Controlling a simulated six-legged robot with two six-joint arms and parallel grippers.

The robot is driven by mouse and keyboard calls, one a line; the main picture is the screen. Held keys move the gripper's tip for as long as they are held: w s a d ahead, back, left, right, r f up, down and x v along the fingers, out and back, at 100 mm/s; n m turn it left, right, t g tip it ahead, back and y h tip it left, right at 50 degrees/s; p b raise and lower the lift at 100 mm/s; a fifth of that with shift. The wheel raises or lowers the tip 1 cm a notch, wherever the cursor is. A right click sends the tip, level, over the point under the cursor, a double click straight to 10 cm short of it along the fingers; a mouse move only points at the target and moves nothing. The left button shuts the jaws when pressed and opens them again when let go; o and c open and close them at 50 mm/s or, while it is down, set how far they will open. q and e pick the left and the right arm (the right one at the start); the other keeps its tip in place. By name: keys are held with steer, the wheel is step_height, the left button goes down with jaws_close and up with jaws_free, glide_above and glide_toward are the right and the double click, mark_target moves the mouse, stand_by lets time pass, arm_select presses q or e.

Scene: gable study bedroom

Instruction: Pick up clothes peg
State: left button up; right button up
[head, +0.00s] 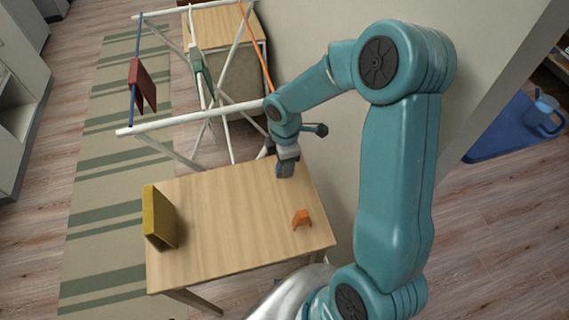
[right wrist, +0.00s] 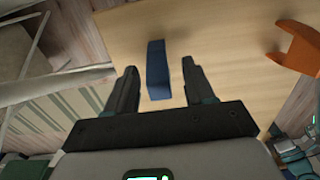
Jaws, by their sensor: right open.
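A small blue block-like piece (right wrist: 158,70) lies on the wooden table, between and slightly beyond the fingers of my right gripper (right wrist: 157,82) in the right wrist view. In the head view my right gripper (head: 285,168) is low over the table's far right corner and mostly hides this piece. The jaws are open, with a gap on both sides of it. A small orange arched piece (head: 302,219) stands nearer on the table, and also shows in the right wrist view (right wrist: 296,47). I cannot tell from shape which is the clothes peg. My left gripper is not in view.
The wooden table (head: 225,245) also holds a yellow folded piece (head: 160,218) at its left edge. A white drying rack (head: 180,122) with a red cloth (head: 142,86) stands behind it. A wall (head: 335,150) is close on the right. The table's middle is clear.

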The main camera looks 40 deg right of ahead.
jaws_close()
